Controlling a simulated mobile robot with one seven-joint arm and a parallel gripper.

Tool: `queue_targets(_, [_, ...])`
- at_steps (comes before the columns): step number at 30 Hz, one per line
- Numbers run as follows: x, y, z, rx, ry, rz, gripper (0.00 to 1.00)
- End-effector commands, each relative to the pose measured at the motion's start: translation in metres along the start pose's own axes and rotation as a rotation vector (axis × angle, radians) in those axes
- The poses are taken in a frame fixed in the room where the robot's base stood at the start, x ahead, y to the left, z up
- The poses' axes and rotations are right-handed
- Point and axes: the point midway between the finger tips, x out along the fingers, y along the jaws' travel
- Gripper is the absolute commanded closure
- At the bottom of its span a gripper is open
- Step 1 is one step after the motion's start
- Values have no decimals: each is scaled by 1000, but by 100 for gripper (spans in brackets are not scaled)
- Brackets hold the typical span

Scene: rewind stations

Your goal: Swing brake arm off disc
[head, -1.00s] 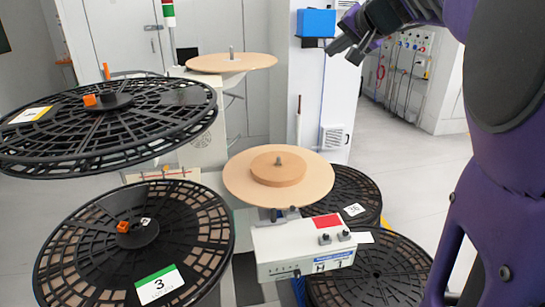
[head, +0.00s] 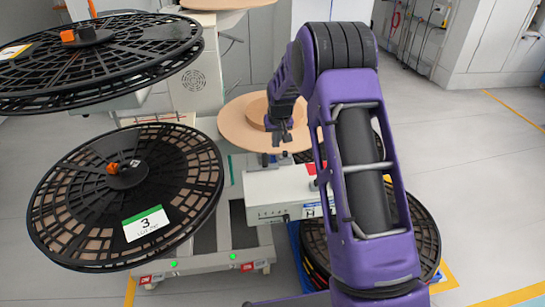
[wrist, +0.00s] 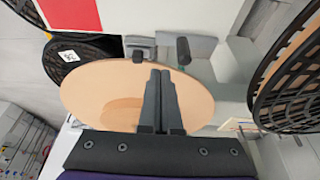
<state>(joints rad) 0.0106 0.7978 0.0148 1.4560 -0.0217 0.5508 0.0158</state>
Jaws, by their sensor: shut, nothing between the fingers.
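A tan disc (head: 236,124) with a smaller tan hub lies on the middle station in the head view. It also fills the middle of the wrist view (wrist: 85,92). My gripper (head: 281,140) is over the disc's near right part, fingers together and empty. In the wrist view, the closed fingers of my gripper (wrist: 158,75) overlap the disc; contact cannot be told. A dark upright peg (wrist: 183,50) and a small grey block (wrist: 140,47) stand at the disc's rim, beyond the fingertips. Either may belong to the brake arm; I cannot tell which.
A white control box (head: 283,197) with a red patch stands in front of the disc. Large black slotted reels (head: 125,195) and (head: 100,60) are at left. Another black reel (head: 425,235) lies low at right, partly behind my arm. Open floor extends at right.

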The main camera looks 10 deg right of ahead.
Motion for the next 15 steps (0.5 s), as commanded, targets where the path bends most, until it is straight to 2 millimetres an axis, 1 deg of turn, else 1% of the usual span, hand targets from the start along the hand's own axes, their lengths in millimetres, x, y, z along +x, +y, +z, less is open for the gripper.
queue_targets(10, [2,-1,0,-1,-1,-2,100])
queue_targets(13, [9,-1,1,-1,-2,-2,100])
queue_targets(15, [18,-1,2,-1,-3,-2,100])
